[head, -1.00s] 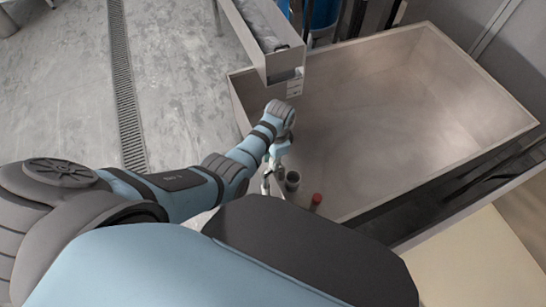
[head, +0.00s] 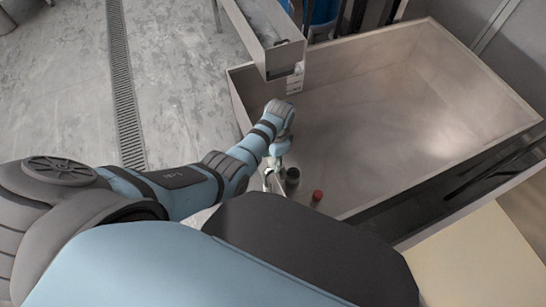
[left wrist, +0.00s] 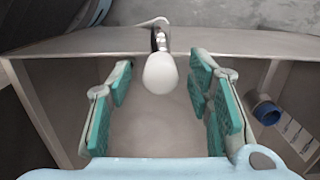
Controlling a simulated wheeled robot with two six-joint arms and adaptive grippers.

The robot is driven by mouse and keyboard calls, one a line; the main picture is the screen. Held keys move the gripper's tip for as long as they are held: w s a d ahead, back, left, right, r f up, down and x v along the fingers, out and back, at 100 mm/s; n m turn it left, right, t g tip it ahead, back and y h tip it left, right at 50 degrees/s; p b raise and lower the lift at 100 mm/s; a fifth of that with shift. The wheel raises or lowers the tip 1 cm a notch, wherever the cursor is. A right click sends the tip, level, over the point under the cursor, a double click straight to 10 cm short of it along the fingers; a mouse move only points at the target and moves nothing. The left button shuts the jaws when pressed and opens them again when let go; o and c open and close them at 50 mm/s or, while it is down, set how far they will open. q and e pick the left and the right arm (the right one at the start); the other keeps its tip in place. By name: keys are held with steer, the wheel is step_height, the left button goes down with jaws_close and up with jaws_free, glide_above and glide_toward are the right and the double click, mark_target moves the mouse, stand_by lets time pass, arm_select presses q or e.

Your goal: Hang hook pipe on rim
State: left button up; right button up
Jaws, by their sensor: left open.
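The hook pipe (left wrist: 160,72) shows in the left wrist view as a pale rounded end with a shiny metal neck. Its thin curved top crosses the rim (left wrist: 90,45) of the large metal bin, and the pale end lies on the inner side. Whether the hook bears on the rim cannot be told. My left gripper (left wrist: 164,100) is open, with teal pads on both sides of the pale end and gaps between. In the head view the left gripper (head: 275,168) is at the bin's near left side, partly hidden by my arm. My right gripper is not in view.
The bin (head: 470,75) has a wide clear floor to the right. A dark cup (head: 292,176) and a red-topped item (head: 317,195) stand near my left gripper. A metal chute (head: 265,40) overhangs the far left rim. A blue cylinder (left wrist: 266,110) shows at right in the wrist view.

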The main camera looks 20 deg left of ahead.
arm_select(q)
step_height(320, 180, up, 12)
steer(key=s+a+f+n+t, duration=0.1)
steer(key=s+a+f+n, duration=0.15)
steer(key=s, duration=0.35)
steer(key=s+a+f+n+t, duration=0.1)
steer(key=s+a+f+n, duration=0.15)
steer(key=s, duration=0.25)
steer(key=s+r+n+t, duration=0.2)
steer(key=s+r, duration=0.2)
steer(key=s, duration=0.7)
step_height(320, 180, down, 21)
steer(key=s+a+g, duration=0.1)
steer(key=s+a, duration=0.1)
steer(key=s, duration=0.1)
steer(key=s+f+g, duration=0.1)
steer(key=s+f, duration=1)
steer(key=s, duration=0.2)
steer(key=shift+a+n, duration=0.25)
steer(key=shift+n, duration=0.15)
steer(key=shift+w+f, duration=0.1)
steer(key=shift+c, duration=0.2)
